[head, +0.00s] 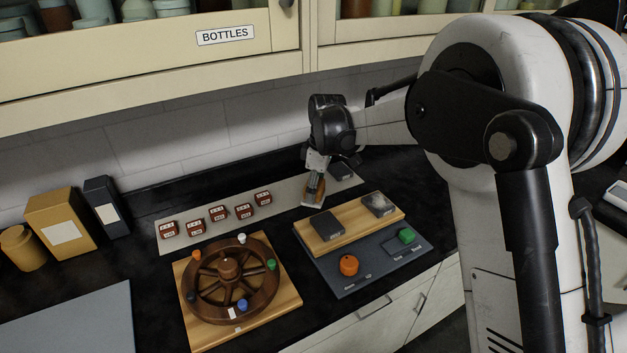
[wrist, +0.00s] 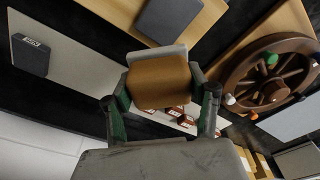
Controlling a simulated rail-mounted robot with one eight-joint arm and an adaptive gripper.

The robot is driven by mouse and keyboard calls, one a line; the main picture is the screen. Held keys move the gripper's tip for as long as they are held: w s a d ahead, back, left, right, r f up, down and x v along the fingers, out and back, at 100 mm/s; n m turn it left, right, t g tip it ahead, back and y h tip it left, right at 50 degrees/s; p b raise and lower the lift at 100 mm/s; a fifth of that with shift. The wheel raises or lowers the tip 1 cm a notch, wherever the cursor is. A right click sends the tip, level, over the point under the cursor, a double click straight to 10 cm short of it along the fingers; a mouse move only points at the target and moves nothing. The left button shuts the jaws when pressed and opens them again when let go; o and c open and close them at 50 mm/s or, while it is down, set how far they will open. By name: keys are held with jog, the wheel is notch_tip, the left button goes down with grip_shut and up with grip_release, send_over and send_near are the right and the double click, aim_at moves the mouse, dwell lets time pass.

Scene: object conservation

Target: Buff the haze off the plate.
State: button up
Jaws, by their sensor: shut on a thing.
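My gripper (head: 314,186) is shut on a brown block with a pale base (wrist: 160,84), which sits between both fingers in the wrist view. In the head view the block is low over the pale strip, behind the wooden board (head: 312,244); I cannot tell whether it touches the strip. Two dark plates lie on the board. The right plate (head: 379,205) has a whitish haze on top. The left plate (head: 327,224) looks plain dark. One dark plate on wood also shows in the wrist view (wrist: 168,18). My gripper is apart from both plates.
The pale strip (head: 180,240) holds several small red boxes (head: 218,213) and a dark block (head: 342,171). A wooden wheel (head: 229,279) with coloured pegs stands front left. A grey panel with an orange knob (head: 348,265) and green button (head: 407,235) lies before the board.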

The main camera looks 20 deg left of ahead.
jog(key=shift+r, duration=1)
